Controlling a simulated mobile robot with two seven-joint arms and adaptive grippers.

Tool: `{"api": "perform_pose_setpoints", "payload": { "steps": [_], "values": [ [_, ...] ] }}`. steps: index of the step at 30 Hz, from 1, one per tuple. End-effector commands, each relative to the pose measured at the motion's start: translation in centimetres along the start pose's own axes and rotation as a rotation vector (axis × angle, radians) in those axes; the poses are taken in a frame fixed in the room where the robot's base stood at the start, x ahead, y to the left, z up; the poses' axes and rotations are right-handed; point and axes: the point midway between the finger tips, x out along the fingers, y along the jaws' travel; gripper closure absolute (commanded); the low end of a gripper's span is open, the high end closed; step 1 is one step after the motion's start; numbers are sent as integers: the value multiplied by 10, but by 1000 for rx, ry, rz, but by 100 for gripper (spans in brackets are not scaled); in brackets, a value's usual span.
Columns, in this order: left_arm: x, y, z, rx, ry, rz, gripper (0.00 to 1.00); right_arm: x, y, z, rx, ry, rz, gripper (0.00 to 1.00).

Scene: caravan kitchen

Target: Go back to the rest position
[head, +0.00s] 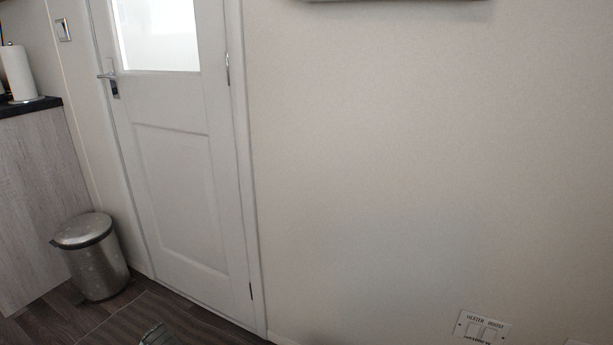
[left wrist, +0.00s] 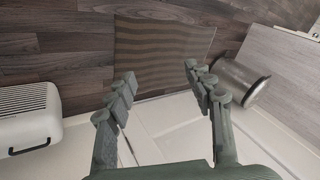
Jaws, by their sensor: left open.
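My left gripper (left wrist: 160,74) shows in the left wrist view with its two grey fingers spread apart and nothing between them. It hangs above the floor beside the white door, whose panels lie behind the fingers. A small grey piece at the bottom edge of the head view looks like part of my left arm or gripper, mostly cut off. My right gripper is in neither view.
A closed white door (head: 185,150) and bare wall (head: 400,170) fill the head view. A metal bin (head: 95,262) stands by a wooden counter side (head: 35,200); a paper roll (head: 18,75) is on top. The left wrist view shows a striped mat (left wrist: 165,50) and a white slatted unit (left wrist: 27,118).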

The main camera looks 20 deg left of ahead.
Motion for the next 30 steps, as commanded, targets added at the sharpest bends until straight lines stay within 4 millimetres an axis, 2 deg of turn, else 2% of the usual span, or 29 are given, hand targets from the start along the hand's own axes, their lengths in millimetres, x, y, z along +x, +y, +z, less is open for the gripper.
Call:
{"api": "perform_pose_setpoints", "payload": {
  "steps": [1,6,15,22,30],
  "values": [
    [-10,4,12,60,18,16,47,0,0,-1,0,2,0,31],
    [-48,13,39,261,95,59,47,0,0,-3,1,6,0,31],
    [-118,21,78,545,218,111,47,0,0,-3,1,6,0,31],
    [-125,76,103,402,168,252,47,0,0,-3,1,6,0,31],
    [-148,138,124,250,115,411,47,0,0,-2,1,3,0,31]
  ]
}}
